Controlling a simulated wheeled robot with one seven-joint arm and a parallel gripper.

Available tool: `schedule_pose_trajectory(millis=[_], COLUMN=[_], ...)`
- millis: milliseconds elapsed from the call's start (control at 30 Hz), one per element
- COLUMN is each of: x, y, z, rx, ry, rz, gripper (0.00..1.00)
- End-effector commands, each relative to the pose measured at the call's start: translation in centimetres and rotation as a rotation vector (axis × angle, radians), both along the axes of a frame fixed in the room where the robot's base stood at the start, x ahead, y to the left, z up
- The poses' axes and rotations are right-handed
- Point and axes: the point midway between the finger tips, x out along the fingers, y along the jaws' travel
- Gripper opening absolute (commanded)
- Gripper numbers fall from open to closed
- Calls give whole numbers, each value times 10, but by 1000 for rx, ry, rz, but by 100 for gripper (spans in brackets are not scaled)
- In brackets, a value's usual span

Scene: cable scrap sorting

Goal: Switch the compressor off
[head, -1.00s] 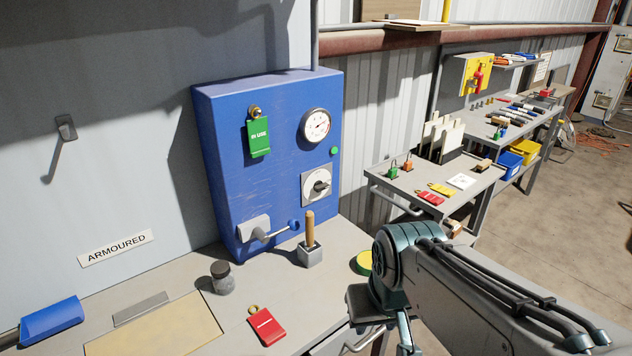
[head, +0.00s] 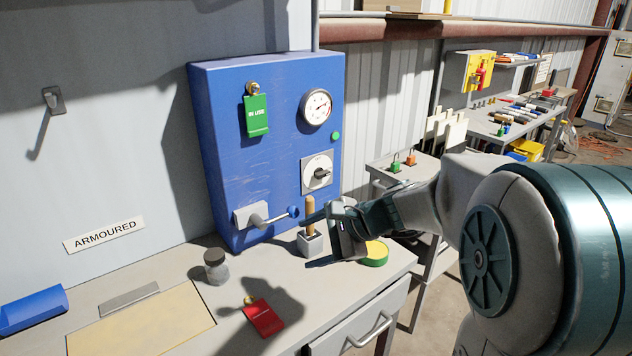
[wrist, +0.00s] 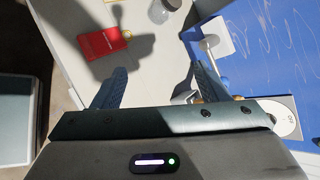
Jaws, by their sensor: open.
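The compressor's blue box (head: 225,130) stands at the back of the bench. On its front are a round gauge (head: 316,107), a small green button or lamp (head: 336,135), a rotary switch (head: 317,172) on a pale plate, and a lever (head: 270,219) low down. The switch's dark knob lies roughly sideways. A green "IN USE" tag (head: 257,117) hangs at upper left. My gripper (head: 313,240) is open and empty, low in front of the box beside the wooden-handled tool, below the switch. In the wrist view, the white switch dial (wrist: 284,122) shows partly behind my gripper.
A wooden-handled tool (head: 310,207) stands in a grey block near my fingers. A red tag (head: 263,317), a jar (head: 215,267) and a yellow-green round tin (head: 375,252) are on the bench. Padlocks (head: 395,163) stand on the side table at right.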

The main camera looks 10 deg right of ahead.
Motion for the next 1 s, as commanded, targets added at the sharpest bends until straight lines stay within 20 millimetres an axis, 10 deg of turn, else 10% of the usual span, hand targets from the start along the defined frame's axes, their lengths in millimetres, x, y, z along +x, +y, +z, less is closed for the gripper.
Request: schedule_pose_trajectory(millis=[300, 600, 1000], x=[128, 182, 229], y=[-72, -143, -121], z=[-21, -30, -29], rx=[638, 997, 1022], ry=[110, 133, 136], rz=[-497, -733, -745], gripper=[68, 68, 68])
